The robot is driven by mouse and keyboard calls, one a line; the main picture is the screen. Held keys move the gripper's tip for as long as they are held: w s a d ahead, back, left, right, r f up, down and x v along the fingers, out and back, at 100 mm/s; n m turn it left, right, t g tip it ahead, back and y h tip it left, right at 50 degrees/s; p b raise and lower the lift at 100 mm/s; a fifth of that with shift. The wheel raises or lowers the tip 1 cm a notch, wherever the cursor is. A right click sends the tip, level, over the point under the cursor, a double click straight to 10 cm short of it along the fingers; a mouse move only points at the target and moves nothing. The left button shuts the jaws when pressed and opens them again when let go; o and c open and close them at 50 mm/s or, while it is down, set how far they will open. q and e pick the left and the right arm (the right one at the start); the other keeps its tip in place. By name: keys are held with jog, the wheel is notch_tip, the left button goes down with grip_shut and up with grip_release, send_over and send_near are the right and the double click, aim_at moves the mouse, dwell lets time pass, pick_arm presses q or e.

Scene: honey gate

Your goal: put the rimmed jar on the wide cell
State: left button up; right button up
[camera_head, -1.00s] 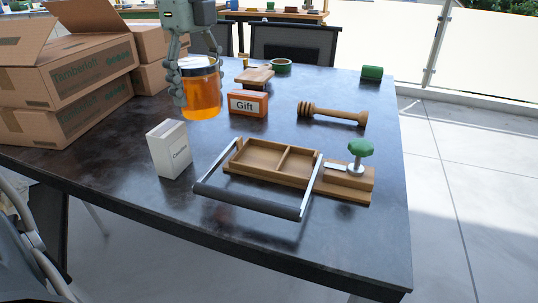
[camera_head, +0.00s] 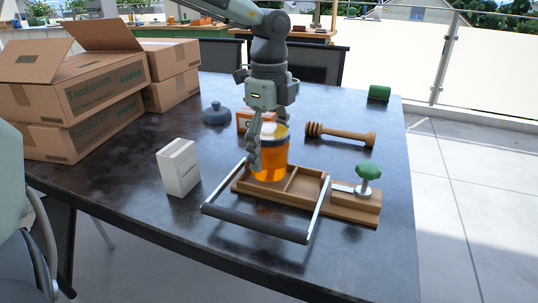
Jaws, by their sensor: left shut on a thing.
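The rimmed jar (camera_head: 271,162) is clear with amber contents and a dark band near its top. My left gripper (camera_head: 264,143) comes down from above and is shut on it, one finger along the jar's left side. The jar is upright over the left, wider cell of the wooden two-cell tray (camera_head: 279,199). Its base overlaps this cell in the picture; I cannot tell whether it touches the floor. The divider (camera_head: 291,179) and the narrower right cell lie to its right. My right gripper is out of view.
A grey-handled metal bar (camera_head: 255,221) spans the tray's front. A green-knobbed clamp (camera_head: 368,174) stands at its right. A Candles box (camera_head: 179,167), orange Gift box (camera_head: 243,121), grey knobbed lid (camera_head: 216,113) and honey dipper (camera_head: 341,134) stand around. Cardboard boxes (camera_head: 105,98) fill the back left.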

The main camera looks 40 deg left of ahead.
pick_arm(q)
jog(key=shift+f, duration=0.75)
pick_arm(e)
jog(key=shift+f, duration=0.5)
pick_arm(q)
jog(key=shift+f, duration=0.1)
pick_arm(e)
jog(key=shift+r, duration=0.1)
pick_arm(q)
jog(key=o, duration=1.9)
jog(key=shift+f, duration=0.1)
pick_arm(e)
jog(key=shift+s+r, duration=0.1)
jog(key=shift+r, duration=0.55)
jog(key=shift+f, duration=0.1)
